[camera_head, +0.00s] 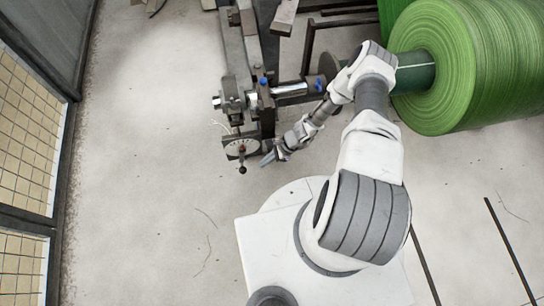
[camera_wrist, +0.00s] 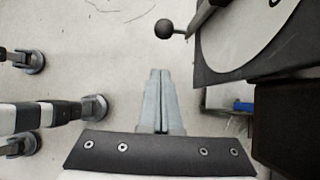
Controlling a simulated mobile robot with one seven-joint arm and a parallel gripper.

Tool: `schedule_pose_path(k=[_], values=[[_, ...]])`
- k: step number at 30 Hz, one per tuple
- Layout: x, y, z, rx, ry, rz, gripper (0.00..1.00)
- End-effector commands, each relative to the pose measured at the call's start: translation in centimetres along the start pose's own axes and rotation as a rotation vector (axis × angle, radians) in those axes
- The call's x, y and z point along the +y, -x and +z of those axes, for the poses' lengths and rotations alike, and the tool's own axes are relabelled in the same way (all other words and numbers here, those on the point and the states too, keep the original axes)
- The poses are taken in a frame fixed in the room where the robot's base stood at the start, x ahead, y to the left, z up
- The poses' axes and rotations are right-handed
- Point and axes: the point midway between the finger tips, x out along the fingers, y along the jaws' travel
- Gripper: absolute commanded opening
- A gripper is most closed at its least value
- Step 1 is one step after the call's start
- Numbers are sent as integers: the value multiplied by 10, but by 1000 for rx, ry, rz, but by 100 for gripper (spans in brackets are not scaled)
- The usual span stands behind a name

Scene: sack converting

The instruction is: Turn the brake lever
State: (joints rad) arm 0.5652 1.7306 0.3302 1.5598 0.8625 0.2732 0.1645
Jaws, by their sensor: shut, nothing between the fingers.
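The brake lever (camera_head: 242,158) is a short dark arm with a black ball knob, on a white round dial plate (camera_head: 241,147) at the near end of the machine stand. In the wrist view the lever's ball knob (camera_wrist: 164,29) is at the top, and its arm runs up right over the white dial (camera_wrist: 250,35). My gripper (camera_head: 266,161) is just right of the lever in the head view. In the wrist view my gripper (camera_wrist: 160,72) has its fingers together and empty, pointing toward the knob with a gap of floor showing between. No contact with the lever shows.
A large green roll (camera_head: 450,70) on a dark green core lies at upper right, behind my arm. The dark machine stand (camera_head: 250,50) runs up from the dial. A caged fence (camera_head: 28,130) stands at far left. The floor between fence and stand is clear.

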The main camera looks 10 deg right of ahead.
Motion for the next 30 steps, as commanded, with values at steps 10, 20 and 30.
schedule_pose_path(k=[10, 20, 30], values=[[0, -42, 24, -1, 3, 1, 0], [0, -45, 29, 0, 2, 0, 0], [0, -54, 28, -78, 0, -1, 0]])
